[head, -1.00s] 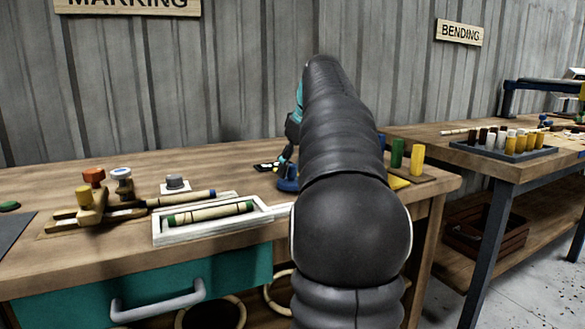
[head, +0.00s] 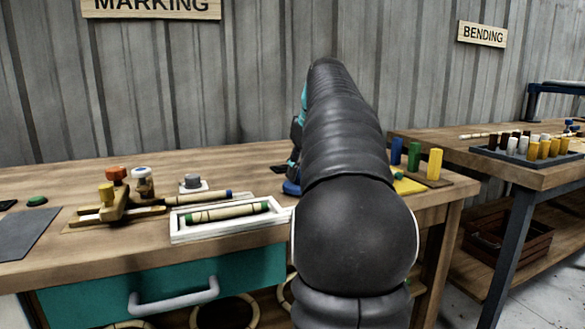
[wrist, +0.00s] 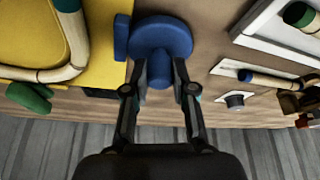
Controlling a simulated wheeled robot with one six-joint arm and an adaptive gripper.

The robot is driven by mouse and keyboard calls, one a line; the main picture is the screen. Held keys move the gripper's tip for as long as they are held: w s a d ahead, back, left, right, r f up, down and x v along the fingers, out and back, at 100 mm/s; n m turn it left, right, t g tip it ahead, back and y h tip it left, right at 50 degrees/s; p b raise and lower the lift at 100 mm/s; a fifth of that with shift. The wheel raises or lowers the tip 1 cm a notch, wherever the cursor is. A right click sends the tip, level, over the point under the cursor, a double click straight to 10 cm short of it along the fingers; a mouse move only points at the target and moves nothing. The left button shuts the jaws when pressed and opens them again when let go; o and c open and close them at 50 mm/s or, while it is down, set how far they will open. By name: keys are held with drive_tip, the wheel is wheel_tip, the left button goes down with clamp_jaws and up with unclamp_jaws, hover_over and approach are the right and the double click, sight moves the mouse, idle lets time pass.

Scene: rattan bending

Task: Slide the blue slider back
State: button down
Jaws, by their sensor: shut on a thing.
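The blue slider (wrist: 165,32) has a rounded blue body and a short knob in the wrist view. My gripper (wrist: 160,73) is shut on that knob, one black finger on each side. A smaller blue block sits against the slider's left side. In the head view, the blue slider (head: 291,187) shows as a small blue piece on the bench beside my arm. My arm hides most of my gripper and whatever lies behind it there.
A white tray (head: 176,238) with a green-ended rattan piece (head: 227,212) is left of my arm. A wooden jig (head: 117,205) stands farther left. Blue, green and yellow cylinders (head: 414,158) stand right. In the wrist view, a yellow plate (wrist: 105,35) bears a bent rattan piece (wrist: 72,45).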

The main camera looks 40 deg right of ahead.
drive_tip(key=shift+a, duration=0.2)
drive_tip(key=c, duration=1.2)
unclamp_jaws()
drive_tip(key=shift+c, duration=0.2)
drive_tip(key=o, duration=0.3)
drive_tip(key=shift+w+a, duration=0.15)
drive_tip(key=shift+a, duration=0.05)
drive_tip(key=shift+d, duration=0.15)
drive_tip(key=shift+r, duration=0.1)
drive_tip(key=shift+s+d+r, duration=0.1)
drive_tip(key=shift+s+r, duration=0.15)
drive_tip(key=shift+r, duration=0.05)
drive_tip(key=v, duration=1.1)
drive_tip(key=shift+s, duration=0.15)
